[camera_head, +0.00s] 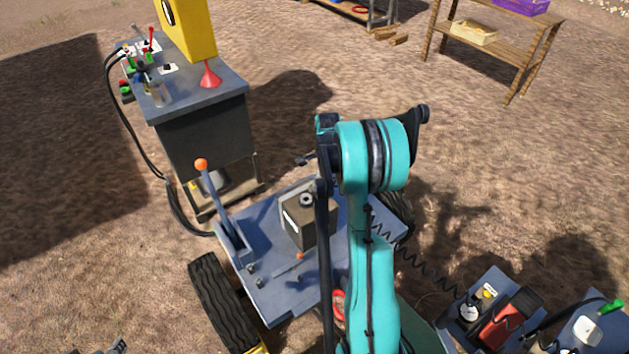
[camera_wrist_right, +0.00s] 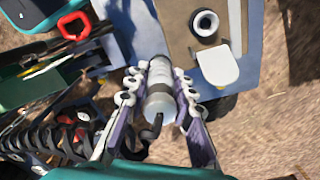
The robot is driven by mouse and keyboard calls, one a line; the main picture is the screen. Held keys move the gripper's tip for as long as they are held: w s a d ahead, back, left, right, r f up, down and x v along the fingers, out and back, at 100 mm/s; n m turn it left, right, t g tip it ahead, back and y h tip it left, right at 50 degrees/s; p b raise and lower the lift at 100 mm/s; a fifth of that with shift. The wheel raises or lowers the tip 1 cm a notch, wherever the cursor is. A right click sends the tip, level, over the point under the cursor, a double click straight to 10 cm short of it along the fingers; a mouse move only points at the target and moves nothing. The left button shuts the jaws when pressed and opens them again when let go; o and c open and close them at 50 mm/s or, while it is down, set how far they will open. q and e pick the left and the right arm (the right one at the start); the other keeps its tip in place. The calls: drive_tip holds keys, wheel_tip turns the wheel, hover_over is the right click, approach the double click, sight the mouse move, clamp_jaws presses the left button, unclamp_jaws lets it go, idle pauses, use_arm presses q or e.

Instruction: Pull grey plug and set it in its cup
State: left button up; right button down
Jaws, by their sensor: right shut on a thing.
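The grey plug (camera_wrist_right: 160,92) is a light grey cylinder with a dark band and a dark curved piece at its lower end. My right gripper (camera_wrist_right: 160,78) is shut on it, with a finger along each side, in the right wrist view. In the head view my right arm hides the plug and most of the gripper. A dark tip at the lower left edge may be my left gripper (camera_head: 118,346).
The blue cart (camera_head: 280,292) carries an orange-knobbed lever (camera_head: 207,185). A dark cabinet (camera_head: 205,130) with a yellow panel and red funnel (camera_head: 210,76) stands behind it. Blue boxes with a gauge (camera_head: 470,313) stand at lower right. A wooden shelf (camera_head: 495,45) is far right.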

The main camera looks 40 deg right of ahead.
drive_tip(key=shift+s+r, duration=0.25)
drive_tip(key=shift+s, duration=0.25)
drive_tip(key=shift+s+r, duration=0.25)
drive_tip(key=shift+s, duration=0.2)
